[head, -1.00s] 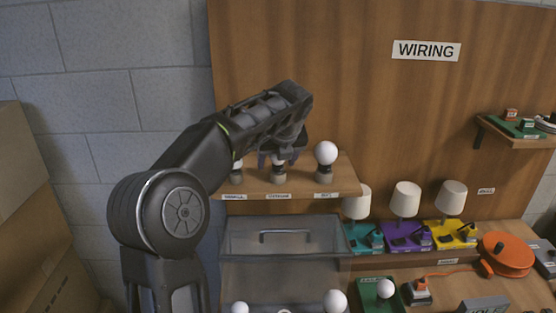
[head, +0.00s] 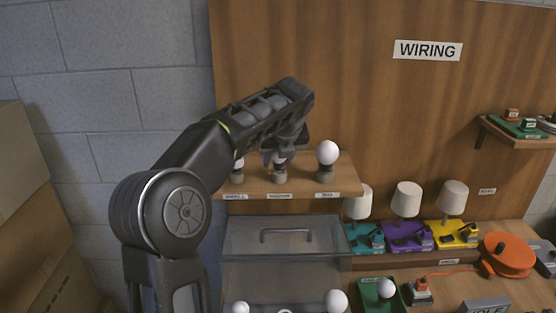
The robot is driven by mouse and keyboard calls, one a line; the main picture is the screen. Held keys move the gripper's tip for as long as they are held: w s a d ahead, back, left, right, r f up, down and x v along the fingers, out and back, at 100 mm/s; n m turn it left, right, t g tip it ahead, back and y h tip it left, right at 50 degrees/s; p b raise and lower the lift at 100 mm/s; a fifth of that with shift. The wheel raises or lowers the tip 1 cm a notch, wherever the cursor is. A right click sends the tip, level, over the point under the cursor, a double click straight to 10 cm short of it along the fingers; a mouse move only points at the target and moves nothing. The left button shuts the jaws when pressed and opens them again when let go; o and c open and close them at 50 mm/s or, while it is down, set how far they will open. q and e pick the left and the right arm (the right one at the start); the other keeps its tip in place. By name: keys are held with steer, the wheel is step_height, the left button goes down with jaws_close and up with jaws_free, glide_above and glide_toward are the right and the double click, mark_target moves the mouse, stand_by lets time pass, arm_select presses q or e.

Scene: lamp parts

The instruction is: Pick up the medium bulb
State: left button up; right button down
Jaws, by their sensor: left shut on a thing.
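The medium bulb (head: 280,160) is a white bulb above the middle holder on the wall shelf, over the MEDIUM label. My left gripper (head: 279,157) reaches over the shelf from the left and is shut on this bulb. The gripper hides most of the bulb, and I cannot tell whether its base is clear of the holder (head: 280,176). The small bulb (head: 239,163) stands at the left, partly hidden by my arm. The big bulb (head: 327,153) stands upright at the right. My right gripper is not in view.
The wooden shelf (head: 258,188) carries the holders. Below it are a clear lidded box (head: 240,240) and more white bulbs, such as one at the box front (head: 336,301). Three lamps on teal, purple (head: 397,237) and yellow bases stand right. An orange cable reel (head: 508,254) lies farther right.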

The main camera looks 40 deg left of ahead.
arm_select(q)
step_height(320, 180, up, 10)
steer(key=shift+f, duration=0.2)
stand_by(0.8)
